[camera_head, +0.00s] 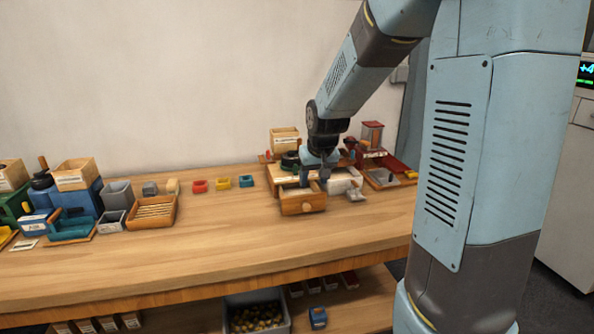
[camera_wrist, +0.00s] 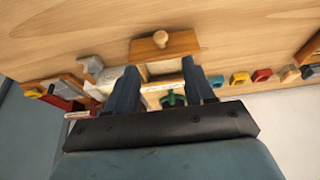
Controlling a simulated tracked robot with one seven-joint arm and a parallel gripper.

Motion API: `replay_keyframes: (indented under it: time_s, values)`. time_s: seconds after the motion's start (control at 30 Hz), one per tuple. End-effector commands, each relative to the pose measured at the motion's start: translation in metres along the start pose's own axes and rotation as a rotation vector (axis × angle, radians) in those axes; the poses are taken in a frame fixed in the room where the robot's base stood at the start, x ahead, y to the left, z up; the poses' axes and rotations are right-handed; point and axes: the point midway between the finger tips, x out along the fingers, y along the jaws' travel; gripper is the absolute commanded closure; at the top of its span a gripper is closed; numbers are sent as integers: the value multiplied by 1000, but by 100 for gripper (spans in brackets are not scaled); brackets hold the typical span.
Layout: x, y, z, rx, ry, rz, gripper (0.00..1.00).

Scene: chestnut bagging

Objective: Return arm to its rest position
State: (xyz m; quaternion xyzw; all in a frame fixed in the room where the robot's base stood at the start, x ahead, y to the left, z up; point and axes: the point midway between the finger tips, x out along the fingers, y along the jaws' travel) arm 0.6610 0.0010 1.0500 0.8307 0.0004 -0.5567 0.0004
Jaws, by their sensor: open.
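My gripper (camera_head: 318,172) is at the end of my arm, which reaches down over a small wooden drawer unit on the bench. In the wrist view the two fingers of my gripper (camera_wrist: 161,68) stand wide apart with nothing held between them. A wooden drawer (camera_head: 302,206) with a round knob is pulled out from the unit, just below and in front of my gripper. The drawer (camera_wrist: 185,47) also shows in the wrist view, beyond the fingertips. A green part (camera_wrist: 174,99) shows between the fingers. My wrist hides part of the unit in the head view.
A red device (camera_head: 372,134) and a red tray (camera_head: 400,170) stand to the right of the unit. Small red, yellow and teal blocks (camera_head: 223,184) lie to its left. Wooden and grey boxes (camera_head: 150,212) crowd the left end. The front of the bench (camera_head: 230,235) is clear.

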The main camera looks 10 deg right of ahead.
Motion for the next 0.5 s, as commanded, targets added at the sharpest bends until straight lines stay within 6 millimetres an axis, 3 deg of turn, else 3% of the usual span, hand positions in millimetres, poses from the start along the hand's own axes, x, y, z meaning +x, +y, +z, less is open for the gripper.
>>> replay_keyframes:
  time_s: [0.17,0.5]
  values:
    - [-10,1,3,1,5,1,47]
    - [-88,0,44,-2,36,8,47]
